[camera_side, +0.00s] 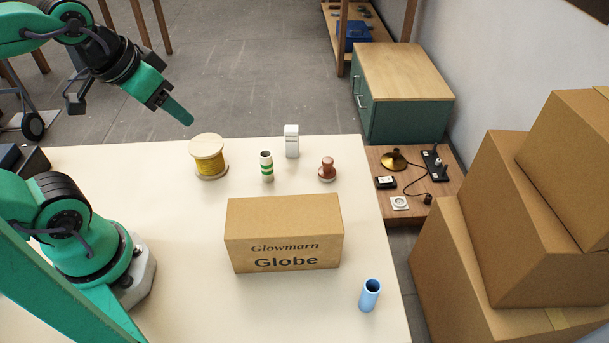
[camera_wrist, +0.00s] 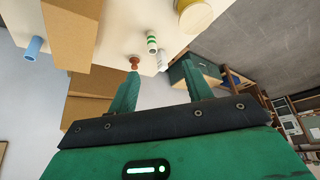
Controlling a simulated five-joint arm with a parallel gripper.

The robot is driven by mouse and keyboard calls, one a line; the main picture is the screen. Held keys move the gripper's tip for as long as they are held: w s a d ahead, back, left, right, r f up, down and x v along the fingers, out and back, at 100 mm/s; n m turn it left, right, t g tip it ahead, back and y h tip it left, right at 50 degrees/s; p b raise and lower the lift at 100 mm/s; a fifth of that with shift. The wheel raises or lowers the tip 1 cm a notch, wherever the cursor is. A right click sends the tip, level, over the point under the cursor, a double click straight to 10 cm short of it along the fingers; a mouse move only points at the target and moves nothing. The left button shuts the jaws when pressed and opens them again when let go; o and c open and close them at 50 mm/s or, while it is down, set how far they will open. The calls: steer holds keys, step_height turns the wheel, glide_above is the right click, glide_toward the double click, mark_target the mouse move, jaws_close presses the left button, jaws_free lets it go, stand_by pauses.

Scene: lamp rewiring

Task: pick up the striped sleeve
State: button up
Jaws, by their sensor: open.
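The striped sleeve (camera_side: 266,166) is a small white tube with green bands, standing upright on the cream table between the yellow spool and a white block. It also shows in the wrist view (camera_wrist: 152,42), above the gap between my fingers. My gripper (camera_side: 180,112) is up at the upper left of the side view, above the table's far edge and left of the sleeve, well apart from it. In the wrist view its two green fingers (camera_wrist: 161,82) are spread with nothing between them.
The spool of yellow wire (camera_side: 209,160), white block (camera_side: 291,141) and reddish-brown knob (camera_side: 327,169) stand around the sleeve. A Glowmarn Globe carton (camera_side: 284,235) lies in front of it. A blue tube (camera_side: 370,295) stands at the front right.

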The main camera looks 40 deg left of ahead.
steer(key=w+d+f+n+g, duration=0.1)
steer(key=w+f+g, duration=0.25)
steer(key=w, duration=0.45)
steer(key=n+g, duration=0.1)
steer(key=g, duration=0.1)
glide_above(266, 161)
steer(key=a, duration=0.1)
step_height(266, 161, down, 11)
steer(key=shift+w+r, duration=0.15)
steer(key=shift+w, duration=0.1)
steer(key=shift+a, duration=0.1)
steer(key=shift+f, duration=1.3)
steer(key=shift+f, duration=0.15)
steer(key=shift+w+f, duration=0.1)
steer(key=shift+f, duration=2.35)
